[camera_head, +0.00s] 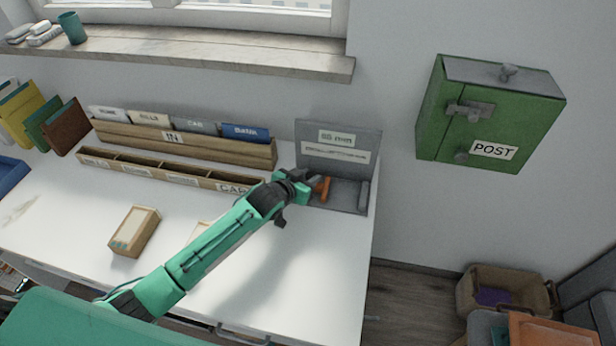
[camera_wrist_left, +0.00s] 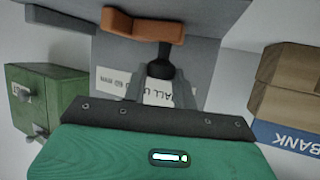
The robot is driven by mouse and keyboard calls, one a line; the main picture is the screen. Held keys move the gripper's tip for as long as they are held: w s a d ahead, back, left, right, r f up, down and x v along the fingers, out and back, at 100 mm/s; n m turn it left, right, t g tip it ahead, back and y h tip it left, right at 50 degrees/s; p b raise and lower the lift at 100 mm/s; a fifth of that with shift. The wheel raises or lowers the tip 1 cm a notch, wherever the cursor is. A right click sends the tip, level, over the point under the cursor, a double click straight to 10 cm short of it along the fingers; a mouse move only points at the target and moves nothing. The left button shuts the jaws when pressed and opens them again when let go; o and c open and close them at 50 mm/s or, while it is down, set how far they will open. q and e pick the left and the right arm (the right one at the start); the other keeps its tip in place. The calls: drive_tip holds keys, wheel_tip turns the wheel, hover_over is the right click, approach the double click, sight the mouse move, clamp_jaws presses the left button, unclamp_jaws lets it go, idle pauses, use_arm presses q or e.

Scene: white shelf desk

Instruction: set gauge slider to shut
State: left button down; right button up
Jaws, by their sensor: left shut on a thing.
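The gauge (camera_head: 361,143) is a grey upright panel with white labels on a grey base at the right end of the white desk. An orange slider piece (camera_head: 325,188) stands at its base, right at the tip of my left gripper (camera_head: 314,184). In the left wrist view the orange piece (camera_wrist_left: 143,27) sits at the top with a dark stem (camera_wrist_left: 160,65) below it. My left gripper (camera_wrist_left: 160,88) is shut on that dark stem. Much of the slider's track is hidden behind the gripper. My right gripper is out of view.
A wooden organizer (camera_head: 190,145) with labelled files stands left of the gauge. A small wooden box (camera_head: 136,232) lies on the desk (camera_head: 60,235). A green POST box (camera_head: 487,115) hangs on the wall to the right. The desk's front right is clear.

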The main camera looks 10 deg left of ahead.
use_arm(q)
drive_tip(key=shift+d, duration=0.5)
drive_tip(key=d+p, duration=0.1)
drive_tip(key=d, duration=0.4)
drive_tip(key=shift+d, duration=0.4)
drive_tip(key=c, duration=1.1)
unclamp_jaws()
drive_tip(key=shift+d, duration=0.15)
drive_tip(key=shift+s+a+r, duration=0.15)
drive_tip(key=shift+s+a, duration=0.15)
drive_tip(key=shift+s, duration=0.15)
drive_tip(key=b+v, duration=0.1)
drive_tip(key=v, duration=1.1)
drive_tip(key=shift+s+r, duration=0.25)
drive_tip(key=shift+s, duration=0.05)
